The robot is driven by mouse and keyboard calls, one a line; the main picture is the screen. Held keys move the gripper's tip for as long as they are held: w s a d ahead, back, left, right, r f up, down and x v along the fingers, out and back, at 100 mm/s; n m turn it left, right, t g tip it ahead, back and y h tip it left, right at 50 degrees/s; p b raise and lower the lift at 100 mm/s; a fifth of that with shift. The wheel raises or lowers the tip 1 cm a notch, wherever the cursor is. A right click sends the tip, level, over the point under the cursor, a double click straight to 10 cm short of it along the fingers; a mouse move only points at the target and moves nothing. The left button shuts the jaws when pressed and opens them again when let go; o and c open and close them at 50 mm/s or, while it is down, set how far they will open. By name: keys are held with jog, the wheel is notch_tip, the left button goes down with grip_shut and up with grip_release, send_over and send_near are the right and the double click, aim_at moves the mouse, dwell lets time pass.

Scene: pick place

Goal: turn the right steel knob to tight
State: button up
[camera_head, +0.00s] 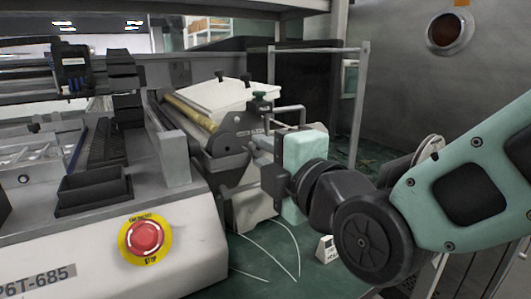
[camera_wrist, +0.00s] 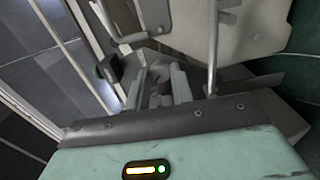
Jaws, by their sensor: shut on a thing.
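My gripper (camera_head: 256,150) reaches from the right to the end of the machine with the roller in the head view. Its mint-green body hides much of the contact there. In the wrist view my gripper (camera_wrist: 158,84) has its two grey fingers on either side of a small round grey steel knob (camera_wrist: 159,70) and is shut on it. The knob is mostly hidden by the fingers, and its turn position cannot be read.
A dark knob with green (camera_head: 261,97) stands on the roller machine close above my gripper. A bent metal handle (camera_head: 290,110) is just behind. A red emergency stop button (camera_head: 145,236) is on the white machine at left. Thin white cables lie on the green surface below.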

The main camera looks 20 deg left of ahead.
grip_shut()
jog(key=shift+c, duration=0.5)
grip_release()
jog(key=shift+m, duration=0.4)
jog(key=shift+f+m+b, duration=0.1)
jog(key=shift+m+b, duration=0.2)
jog(key=shift+b, duration=0.1)
jog(key=shift+m+b, duration=1)
jog(key=shift+m, duration=1.2)
jog(key=o, duration=0.9)
jog(key=shift+o, duration=0.2)
